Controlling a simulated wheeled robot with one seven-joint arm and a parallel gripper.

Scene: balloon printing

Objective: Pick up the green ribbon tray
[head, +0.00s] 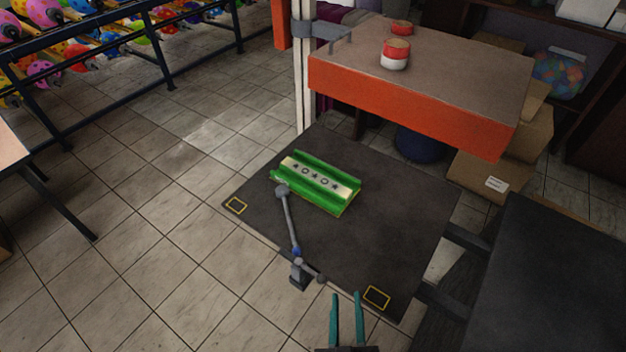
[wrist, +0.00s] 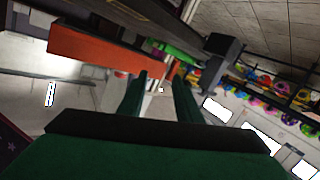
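The green ribbon tray (head: 343,207) lies on the dark table plate in the head view, with a pale strip of stars and rings (head: 316,177) along its middle. My gripper (head: 346,298) is at the bottom of the head view, in front of the plate's near edge and well apart from the tray. Its two teal fingers are spread with nothing between them. In the wrist view the fingers (wrist: 158,84) also stand apart and empty. A green piece (wrist: 177,50) shows beyond them there, probably the tray.
A jointed lever (head: 290,222) stands at the plate's front edge, reaching up to the tray's near left side. An orange-edged shelf (head: 420,107) overhangs behind, bearing a red and white tin (head: 395,54). A dark table (head: 560,280) is at right. Open floor lies left.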

